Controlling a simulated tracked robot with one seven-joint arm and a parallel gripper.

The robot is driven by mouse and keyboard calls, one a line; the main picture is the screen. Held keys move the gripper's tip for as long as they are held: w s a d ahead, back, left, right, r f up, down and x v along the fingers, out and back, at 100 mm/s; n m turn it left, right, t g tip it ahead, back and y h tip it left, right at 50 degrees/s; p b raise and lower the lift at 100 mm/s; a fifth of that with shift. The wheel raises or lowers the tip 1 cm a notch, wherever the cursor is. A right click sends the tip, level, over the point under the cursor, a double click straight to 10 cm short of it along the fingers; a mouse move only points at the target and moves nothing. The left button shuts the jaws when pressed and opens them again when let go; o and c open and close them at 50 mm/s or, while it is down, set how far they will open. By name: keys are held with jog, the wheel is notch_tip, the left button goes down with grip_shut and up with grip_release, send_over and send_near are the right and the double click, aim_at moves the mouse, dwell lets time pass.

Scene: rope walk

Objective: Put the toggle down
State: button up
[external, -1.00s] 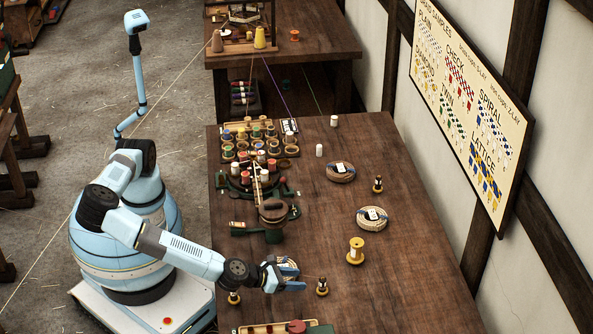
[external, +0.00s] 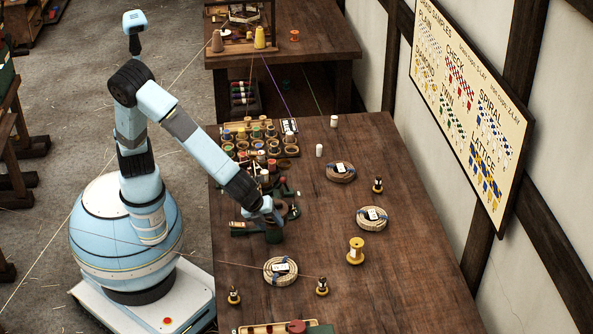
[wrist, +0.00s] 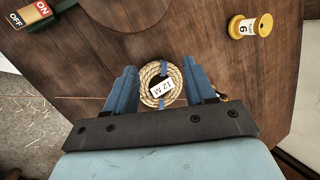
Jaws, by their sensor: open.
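The same coil shows in the external view (external: 281,271), lying flat at the near end of the bench. I cannot make out any thing that is surely the toggle; part of the machine is hidden behind my gripper.
A yellow spool (external: 355,251) stands right of the coil. Small dark-and-yellow bobbins (external: 322,287) stand near it. Another coil (external: 372,218) lies farther back. A green ON/OFF switch box (wrist: 33,14) is at the upper left in the wrist view. The bench's right side has bare room.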

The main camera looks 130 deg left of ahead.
jog(key=s+d+r+n+t+h, duration=0.15)
jog(key=s+r+n+h, duration=0.45)
jog(key=s+r, duration=1.1)
jog(key=s+d+r+n+t, duration=0.1)
jog(key=s+d+n, duration=0.1)
jog(key=s, duration=0.7)
jog(key=s+d+r+n+y, duration=0.1)
jog(key=s+d+r+n, duration=0.1)
jog(key=s, duration=0.7)
jog(key=shift+s+n+t, duration=0.3)
jog(key=shift+n+t, duration=0.05)
jog(key=shift+n, duration=0.35)
